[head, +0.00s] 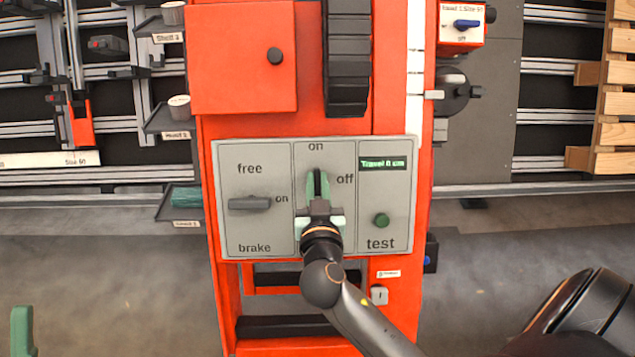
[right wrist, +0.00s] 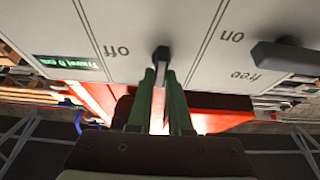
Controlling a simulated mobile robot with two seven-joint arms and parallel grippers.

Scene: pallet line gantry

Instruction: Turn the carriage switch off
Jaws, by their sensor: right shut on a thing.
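The grey control panel (head: 375,240) is on the front of the orange carriage column (head: 330,20). In its middle section a dark switch handle (head: 317,174) stands about upright, pointing towards "on" above it; "off" is to its upper right. My right gripper (head: 318,188) is shut on this handle with its green fingers, which partly hide it. In the right wrist view the handle's dark end (right wrist: 161,54) shows at the fingertips. A green piece at the lower left edge (head: 22,330) looks like a finger of my left gripper; its opening cannot be seen.
Left on the panel is a horizontal free/brake handle (head: 250,203). On the right are a green test button (head: 381,220) and a small display (head: 382,163). A blue-levered switch box (head: 462,38) is at upper right. Shelves with cups stand left.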

